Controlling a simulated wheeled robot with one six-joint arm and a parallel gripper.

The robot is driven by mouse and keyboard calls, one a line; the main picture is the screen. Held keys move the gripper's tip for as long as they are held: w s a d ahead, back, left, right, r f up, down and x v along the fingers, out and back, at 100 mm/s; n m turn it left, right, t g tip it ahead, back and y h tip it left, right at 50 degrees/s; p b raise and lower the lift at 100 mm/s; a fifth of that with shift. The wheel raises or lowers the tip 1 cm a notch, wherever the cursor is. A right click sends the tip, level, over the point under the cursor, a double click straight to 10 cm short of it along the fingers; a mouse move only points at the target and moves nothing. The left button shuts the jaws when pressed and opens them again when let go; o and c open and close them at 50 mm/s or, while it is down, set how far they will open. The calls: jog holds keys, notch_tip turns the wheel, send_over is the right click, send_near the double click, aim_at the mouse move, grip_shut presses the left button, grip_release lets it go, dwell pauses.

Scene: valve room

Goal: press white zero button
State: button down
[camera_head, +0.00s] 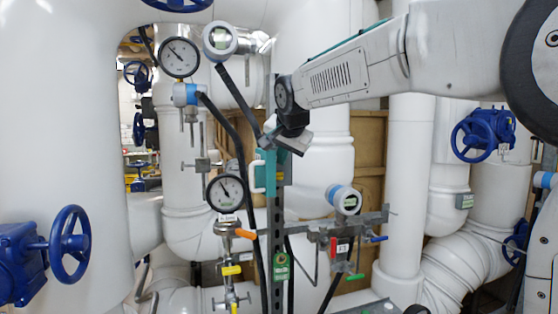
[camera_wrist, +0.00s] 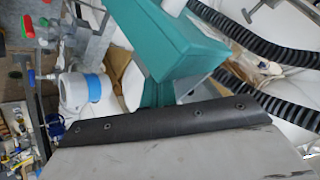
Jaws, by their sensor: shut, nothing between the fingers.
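A teal box (camera_head: 269,172) is mounted on the grey upright post in the middle of the head view, with a white loop handle (camera_head: 257,177) on its left side. A teal box (camera_wrist: 165,42) fills the upper middle of the wrist view, and a white part (camera_wrist: 172,6) shows at its top edge. I cannot make out a white button marked zero on it. My gripper (camera_head: 270,140) is shut and empty, just above the box in the head view; whether it touches the box I cannot tell. My wrist partly hides the area around the box's top.
Round gauges (camera_head: 180,57) and (camera_head: 226,193) are left of the post. A blue-and-white transmitter (camera_head: 344,199) and small coloured levers (camera_head: 375,238) are at right. A black hose (camera_head: 231,140) passes close by. Blue handwheels (camera_head: 69,244) and (camera_head: 474,138) stand farther out.

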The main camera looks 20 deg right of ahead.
jog(key=shift+s, duration=0.9)
jog(key=s, duration=0.5)
dwell(0.9)
jog(key=s+d+f+n+g, duration=0.1)
jog(key=s+f+n+g, duration=0.1)
jog(key=s+f, duration=0.5)
jog(key=s+d+f+n+g, duration=0.1)
jog(key=s+f+n+g, duration=0.2)
jog(key=s, duration=1.4)
jog(key=s+d+f+n+g+y, duration=0.1)
jog(key=s+f+n+g, duration=0.1)
jog(key=s+f, duration=1)
jog(key=shift+n+g, duration=0.3)
jog(key=shift+n, duration=0.5)
